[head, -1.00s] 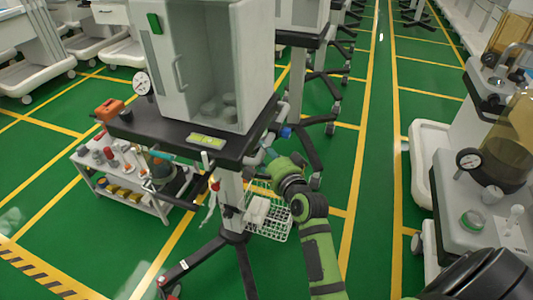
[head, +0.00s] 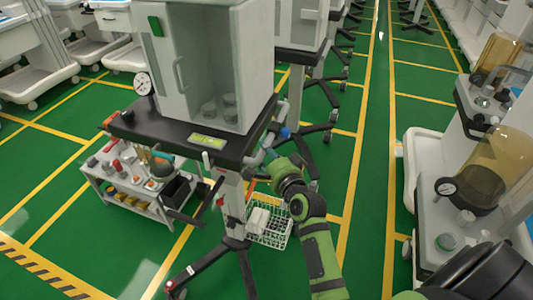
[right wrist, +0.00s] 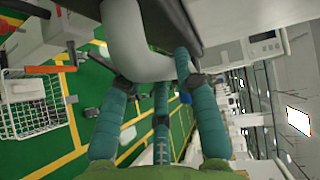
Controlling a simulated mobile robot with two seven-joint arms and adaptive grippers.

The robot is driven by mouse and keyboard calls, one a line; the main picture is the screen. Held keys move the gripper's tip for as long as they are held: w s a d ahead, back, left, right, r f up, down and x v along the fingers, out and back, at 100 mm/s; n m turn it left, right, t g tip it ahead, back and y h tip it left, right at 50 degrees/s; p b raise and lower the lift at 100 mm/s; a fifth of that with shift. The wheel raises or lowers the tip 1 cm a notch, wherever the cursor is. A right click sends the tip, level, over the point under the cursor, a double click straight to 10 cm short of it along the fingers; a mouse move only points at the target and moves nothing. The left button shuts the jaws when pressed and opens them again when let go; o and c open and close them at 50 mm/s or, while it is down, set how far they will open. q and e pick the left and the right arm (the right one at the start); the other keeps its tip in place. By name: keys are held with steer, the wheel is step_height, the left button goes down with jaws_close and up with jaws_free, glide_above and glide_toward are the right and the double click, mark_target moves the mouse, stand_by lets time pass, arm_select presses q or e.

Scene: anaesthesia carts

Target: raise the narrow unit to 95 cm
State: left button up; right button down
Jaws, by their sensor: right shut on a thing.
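The narrow unit stands in the middle of the head view: a pale cabinet (head: 205,65) with a glass door on a black worktop (head: 165,132), carried by a grey column (head: 231,200) on a dark legged base (head: 235,243). A lit yellow-green display (head: 207,141) sits on the worktop's front edge. My right gripper (head: 272,157) is at the worktop's right side. In the right wrist view, its teal fingers (right wrist: 155,80) are shut on a thick pale grey handle (right wrist: 130,40) beside the worktop's edge. The display's figures are too small to read. My left gripper is out of view.
A wire basket (head: 268,225) hangs low near the column. A low cart (head: 120,197) with bottles and tools stands behind left. Another narrow unit (head: 300,35) stands behind. A bench (head: 440,215) with amber canisters lines the right.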

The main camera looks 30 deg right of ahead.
steer(key=c, duration=0.9)
jaws_free()
steer(key=shift+f, duration=0.15)
steer(key=s+r, duration=0.1)
steer(key=s, duration=1)
steer(key=shift+s+a+r, duration=0.35)
steer(key=shift+s+a, duration=0.05)
